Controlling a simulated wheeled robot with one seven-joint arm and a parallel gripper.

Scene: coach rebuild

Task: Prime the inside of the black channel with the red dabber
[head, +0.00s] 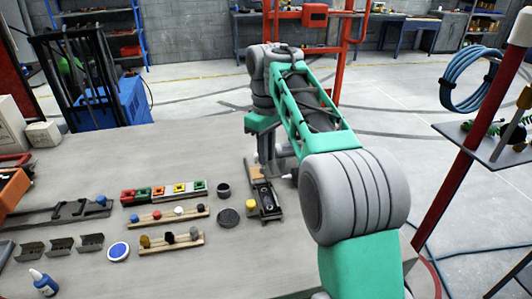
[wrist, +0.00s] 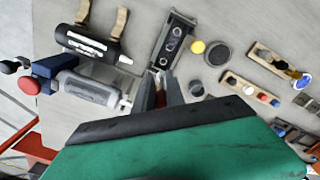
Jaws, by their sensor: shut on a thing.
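The black channel (head: 266,203) lies on the table under my forearm, and it also shows in the wrist view (wrist: 172,42) with round shapes along its floor. My gripper (wrist: 157,88) is at the channel's near end, with its fingers closed together. A little reddish colour shows between the fingers; I take it for the red dabber, mostly hidden by them. I cannot tell whether its tip touches the channel. A small dark open pot (head: 223,190) stands left of the channel.
A yellow round piece (head: 251,204) and a dark disc (head: 229,217) lie beside the channel. A grey cylinder tool (wrist: 90,88) lies on the channel's other side.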

